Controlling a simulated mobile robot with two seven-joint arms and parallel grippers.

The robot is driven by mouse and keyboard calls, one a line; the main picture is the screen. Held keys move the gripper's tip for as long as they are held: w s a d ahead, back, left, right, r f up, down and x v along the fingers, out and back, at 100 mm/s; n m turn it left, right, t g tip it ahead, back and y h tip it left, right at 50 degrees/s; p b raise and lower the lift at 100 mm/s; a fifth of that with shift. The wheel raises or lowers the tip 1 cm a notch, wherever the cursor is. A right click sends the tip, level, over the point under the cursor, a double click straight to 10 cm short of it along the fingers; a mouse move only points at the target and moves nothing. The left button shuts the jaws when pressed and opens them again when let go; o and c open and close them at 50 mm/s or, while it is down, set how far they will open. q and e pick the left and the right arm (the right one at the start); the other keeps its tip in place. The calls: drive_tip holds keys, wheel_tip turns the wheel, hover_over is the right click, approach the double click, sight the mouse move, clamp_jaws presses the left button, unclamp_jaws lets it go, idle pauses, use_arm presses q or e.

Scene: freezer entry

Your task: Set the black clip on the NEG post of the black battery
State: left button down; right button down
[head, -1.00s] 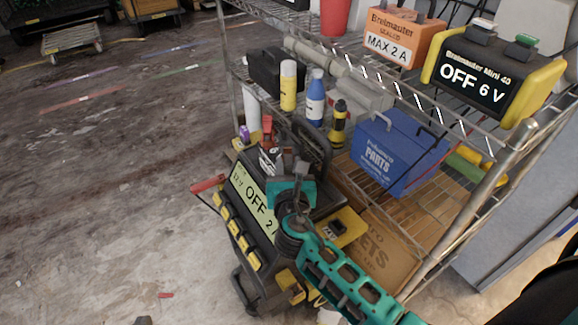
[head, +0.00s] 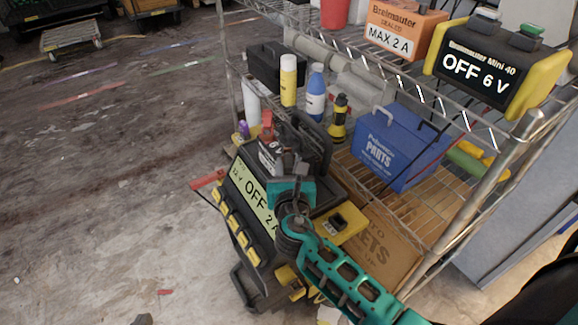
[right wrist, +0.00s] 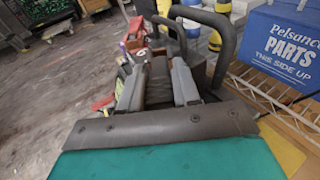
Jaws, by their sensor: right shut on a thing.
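My right gripper (head: 290,166), on the teal arm, is over the top of the wheeled charger (head: 248,192), whose panel reads OFF 2 A. It is shut on a dark thing that looks like the black clip (right wrist: 158,84), between the grey fingers in the right wrist view. The black battery (head: 268,157), with a white label, is just beyond the fingertips, partly hidden by them. A red part (head: 267,124), perhaps a clip, shows behind it. The NEG post cannot be made out, nor whether the clip touches it. A dark tip at the bottom edge may be my left gripper (head: 143,319).
Black loop handles (head: 318,140) rise close to the right of the gripper. A wire shelf rack stands behind, with bottles (head: 316,95), a blue PARTS box (head: 398,148) and a yellow-black OFF 6 V charger (head: 490,68). The floor at left is mostly clear.

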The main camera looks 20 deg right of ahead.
use_arm(q)
drive_tip(key=shift+f, duration=0.2)
use_arm(e)
drive_tip(key=shift+f, duration=0.2)
drive_tip(key=c, duration=0.7)
unclamp_jaws()
drive_tip(key=shift+c, duration=0.2)
drive_tip(key=shift+f, duration=0.1)
